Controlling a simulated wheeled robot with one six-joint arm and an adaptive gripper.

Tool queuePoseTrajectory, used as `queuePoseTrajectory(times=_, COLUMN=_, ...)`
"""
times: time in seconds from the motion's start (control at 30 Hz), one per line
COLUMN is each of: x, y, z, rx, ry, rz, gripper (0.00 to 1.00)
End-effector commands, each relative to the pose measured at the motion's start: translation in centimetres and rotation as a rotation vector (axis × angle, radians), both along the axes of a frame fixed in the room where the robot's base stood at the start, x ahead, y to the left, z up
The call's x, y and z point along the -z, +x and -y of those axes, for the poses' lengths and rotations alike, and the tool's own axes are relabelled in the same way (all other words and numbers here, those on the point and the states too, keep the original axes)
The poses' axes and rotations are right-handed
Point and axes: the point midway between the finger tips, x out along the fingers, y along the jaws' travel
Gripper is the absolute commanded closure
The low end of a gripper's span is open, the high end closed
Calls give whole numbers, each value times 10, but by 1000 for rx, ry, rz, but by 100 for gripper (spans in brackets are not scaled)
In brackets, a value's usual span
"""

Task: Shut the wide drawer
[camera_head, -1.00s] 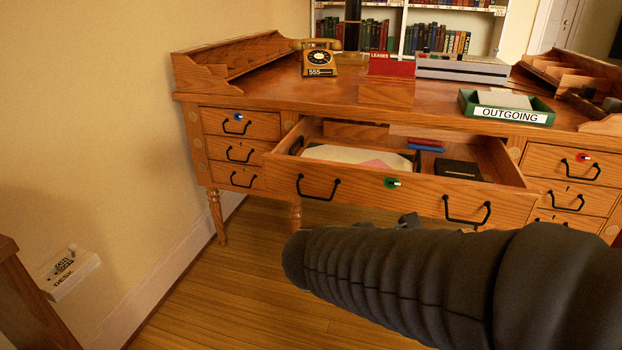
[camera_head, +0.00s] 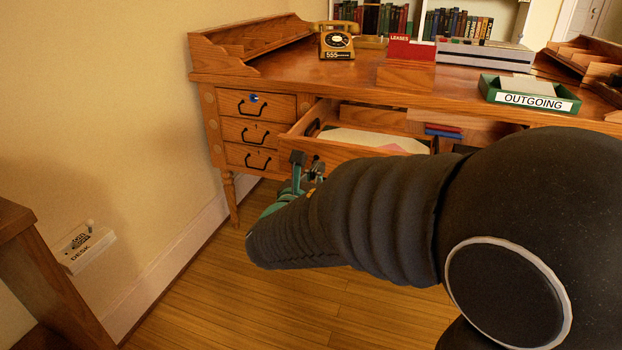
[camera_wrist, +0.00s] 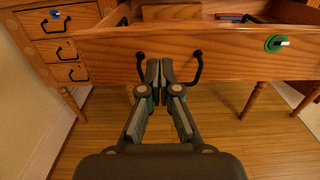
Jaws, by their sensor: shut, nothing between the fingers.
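The wide drawer (camera_head: 300,141) in the middle of the wooden desk is pulled open, with papers and books inside. In the head view my arm hides most of its front. In the head view my gripper (camera_head: 306,166) is partly hidden by my arm.
Three small shut drawers (camera_head: 256,133) stand left of the wide drawer. A light switch box (camera_head: 82,248) is at the left. The floor in front is clear.

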Motion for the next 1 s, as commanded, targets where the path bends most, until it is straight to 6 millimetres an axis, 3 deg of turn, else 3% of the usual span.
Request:
queuePoseTrajectory(times=0.2, x=0, y=38, z=14, rx=4, ry=0, rz=0, gripper=100)
queuePoseTrajectory(times=0.4, x=0, y=60, z=20, rx=2, ry=0, rz=-1, gripper=100)
queuePoseTrajectory(times=1.0, x=0, y=69, z=21, rx=-2, ry=1, rz=0, gripper=100)
